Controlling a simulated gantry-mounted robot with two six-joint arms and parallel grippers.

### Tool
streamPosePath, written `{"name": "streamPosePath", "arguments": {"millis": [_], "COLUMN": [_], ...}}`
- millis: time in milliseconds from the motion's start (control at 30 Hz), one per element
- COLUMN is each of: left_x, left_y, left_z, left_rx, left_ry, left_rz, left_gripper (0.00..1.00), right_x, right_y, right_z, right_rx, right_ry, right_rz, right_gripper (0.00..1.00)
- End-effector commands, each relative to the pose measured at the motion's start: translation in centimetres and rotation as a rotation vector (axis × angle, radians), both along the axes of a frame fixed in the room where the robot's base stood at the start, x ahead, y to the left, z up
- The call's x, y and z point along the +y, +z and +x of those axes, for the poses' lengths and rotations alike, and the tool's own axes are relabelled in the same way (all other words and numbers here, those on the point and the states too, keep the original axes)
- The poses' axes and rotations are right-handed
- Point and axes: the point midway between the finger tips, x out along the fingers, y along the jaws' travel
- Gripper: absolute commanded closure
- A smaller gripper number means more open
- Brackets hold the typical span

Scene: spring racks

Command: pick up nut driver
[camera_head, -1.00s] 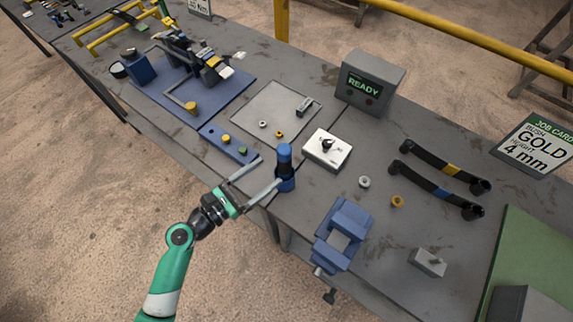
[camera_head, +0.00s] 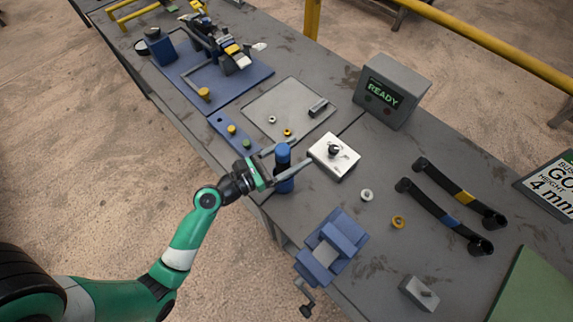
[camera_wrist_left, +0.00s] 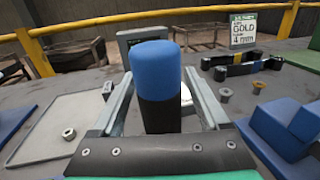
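The nut driver appears as an upright blue-topped cylinder with a dark middle (camera_head: 284,168), standing near the front edge of the grey bench. My left gripper (camera_head: 292,160) is open, with one finger on each side of it. In the left wrist view the blue cap and black body (camera_wrist_left: 156,85) stand between the two fingers (camera_wrist_left: 158,98), with a visible gap on at least the left side. Its lower end is hidden behind the gripper in the wrist view. My right gripper is not in view.
A white box with a black knob (camera_head: 334,156) stands just right of the fingers. A blue vise (camera_head: 331,246) sits at the front edge. A blue strip with coloured knobs (camera_head: 222,122) lies to the left. Two dark bars (camera_head: 430,205) and loose rings lie to the right.

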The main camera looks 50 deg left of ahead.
Motion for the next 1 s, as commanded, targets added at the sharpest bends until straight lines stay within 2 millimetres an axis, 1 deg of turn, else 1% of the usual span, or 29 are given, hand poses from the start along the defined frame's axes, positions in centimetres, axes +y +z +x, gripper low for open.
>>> {"name": "streamPosePath", "arguments": {"millis": [33, 67, 100, 167, 300, 367, 400, 800, 867, 967, 1000], "left_x": [0.0, 0.0, 0.0, 0.0, 0.0, 0.0, 0.0, 0.0, 0.0, 0.0, 0.0], "left_y": [0.0, 0.0, 0.0, 0.0, 0.0, 0.0, 0.0, 0.3, 0.8, 2.4, 3.3], "left_z": [0.0, 0.0, 0.0, 0.0, 0.0, 0.0, 0.0, 0.0, 0.0, 0.0, 0.0], "left_rx": [0.000, 0.000, 0.000, 0.000, 0.000, 0.000, 0.000, -0.003, -0.004, -0.004, -0.005], "left_ry": [0.000, 0.000, 0.000, 0.000, 0.000, 0.000, 0.000, 0.000, 0.000, 0.000, 0.000], "left_rz": [0.000, 0.000, 0.000, 0.000, 0.000, 0.000, 0.000, 0.001, 0.001, 0.002, 0.001], "left_gripper": [0.33, 0.39, 0.46, 0.57, 0.82, 0.93, 1.00, 1.00, 1.00, 1.00, 1.00], "right_x": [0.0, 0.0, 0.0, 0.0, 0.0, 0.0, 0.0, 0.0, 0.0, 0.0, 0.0], "right_y": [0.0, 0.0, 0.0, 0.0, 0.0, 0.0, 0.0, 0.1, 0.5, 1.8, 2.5], "right_z": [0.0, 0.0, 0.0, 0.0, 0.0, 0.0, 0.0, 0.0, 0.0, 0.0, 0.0], "right_rx": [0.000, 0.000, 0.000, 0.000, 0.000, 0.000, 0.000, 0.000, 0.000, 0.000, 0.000], "right_ry": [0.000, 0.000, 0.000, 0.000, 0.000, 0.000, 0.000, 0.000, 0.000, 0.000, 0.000], "right_rz": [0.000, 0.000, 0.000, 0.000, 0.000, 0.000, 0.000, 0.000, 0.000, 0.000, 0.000], "right_gripper": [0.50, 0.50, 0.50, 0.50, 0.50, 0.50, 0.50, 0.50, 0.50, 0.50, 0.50]}}
